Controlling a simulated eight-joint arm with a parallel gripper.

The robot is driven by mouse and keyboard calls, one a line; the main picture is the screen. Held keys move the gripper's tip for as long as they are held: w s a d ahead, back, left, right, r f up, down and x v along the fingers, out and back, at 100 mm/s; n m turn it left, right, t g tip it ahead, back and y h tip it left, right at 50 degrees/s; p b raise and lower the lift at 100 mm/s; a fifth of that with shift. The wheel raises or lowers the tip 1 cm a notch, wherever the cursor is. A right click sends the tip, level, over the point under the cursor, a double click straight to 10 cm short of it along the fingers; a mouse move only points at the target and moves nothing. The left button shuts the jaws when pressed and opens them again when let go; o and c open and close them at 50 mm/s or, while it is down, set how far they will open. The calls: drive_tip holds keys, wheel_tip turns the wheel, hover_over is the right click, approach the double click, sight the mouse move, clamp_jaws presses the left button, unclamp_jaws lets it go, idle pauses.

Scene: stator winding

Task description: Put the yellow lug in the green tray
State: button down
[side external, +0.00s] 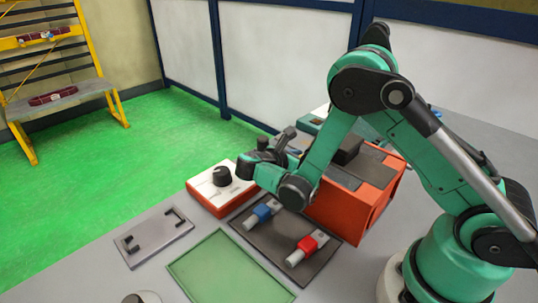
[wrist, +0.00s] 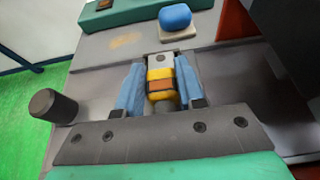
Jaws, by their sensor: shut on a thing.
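The yellow lug (wrist: 161,76) is between the two blue fingers of my gripper (wrist: 162,88) in the wrist view, and the gripper is shut on it. It has a yellow body with an orange-brown band and a pale flat end with a hole. In the side view my gripper (side external: 288,137) is behind the red-and-white box, partly hidden by my wrist, and I cannot make out the yellow lug there. The green tray (side external: 200,272) lies flat at the front of the table, empty where it shows, well away from my gripper. It is not in the wrist view.
A dark mat (side external: 271,243) holds a blue lug (side external: 263,213) and a red lug (side external: 306,246). A red-and-white box (side external: 208,194) with a black knob stands near my wrist. An orange box (side external: 345,207) is to the right. A grey plate (side external: 158,240) with black brackets lies left.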

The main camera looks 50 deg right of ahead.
drive_tip(key=shift+f, duration=0.25)
drive_tip(key=shift+f, duration=0.1)
drive_tip(key=c, duration=0.5)
unclamp_jaws()
drive_tip(key=shift+c, duration=0.2)
drive_tip(key=shift+f, duration=0.1)
